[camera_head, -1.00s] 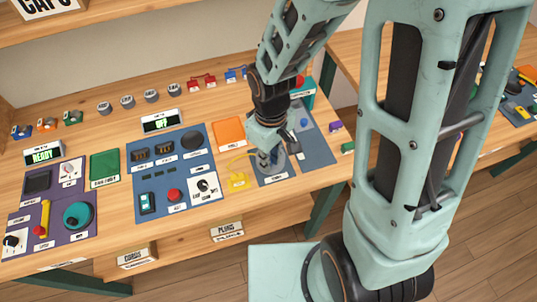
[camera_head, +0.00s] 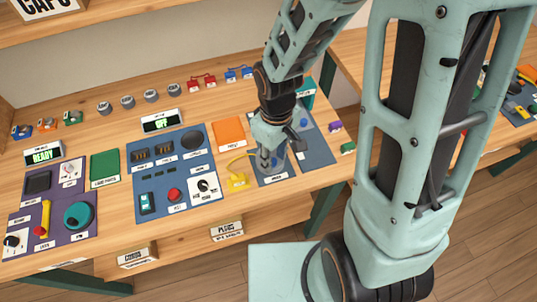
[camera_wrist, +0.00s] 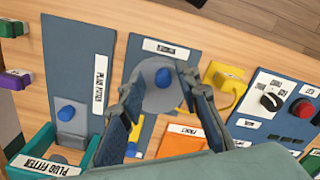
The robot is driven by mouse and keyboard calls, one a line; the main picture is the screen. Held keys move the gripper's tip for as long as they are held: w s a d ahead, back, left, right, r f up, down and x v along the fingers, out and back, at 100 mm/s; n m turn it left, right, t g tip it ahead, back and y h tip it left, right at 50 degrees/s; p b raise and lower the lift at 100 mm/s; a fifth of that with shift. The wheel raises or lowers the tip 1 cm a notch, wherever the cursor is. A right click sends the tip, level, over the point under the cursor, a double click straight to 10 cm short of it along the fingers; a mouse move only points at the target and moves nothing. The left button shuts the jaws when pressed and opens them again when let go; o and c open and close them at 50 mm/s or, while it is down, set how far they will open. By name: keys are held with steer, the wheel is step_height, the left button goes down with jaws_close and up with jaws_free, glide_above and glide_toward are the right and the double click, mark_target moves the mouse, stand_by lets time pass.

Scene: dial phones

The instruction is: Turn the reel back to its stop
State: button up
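The reel (camera_wrist: 157,97) is a round grey disc with a blue knob (camera_wrist: 163,77) on it, set on a dark blue panel (camera_wrist: 150,48) in the wrist view. In the head view the panel (camera_head: 268,181) lies at the right part of the bench, and my gripper mostly hides the reel. My gripper (camera_wrist: 158,82) points down over the reel, with its two fingers apart on either side of the knob. I cannot tell whether a finger touches the knob. My gripper also shows in the head view (camera_head: 268,164).
A yellow block (camera_head: 238,181) with a cable and an orange pad (camera_head: 229,133) sit left of the reel. A blue-grey panel marked PLUG FITTER (camera_wrist: 75,60) with a blue knob lies beside it. Purple (camera_head: 335,127) and green blocks (camera_head: 348,148) stand near the bench's right edge.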

mark_target(275, 160)
steer(key=shift+r+p, duration=3.35)
steer(key=shift+r, duration=0.65)
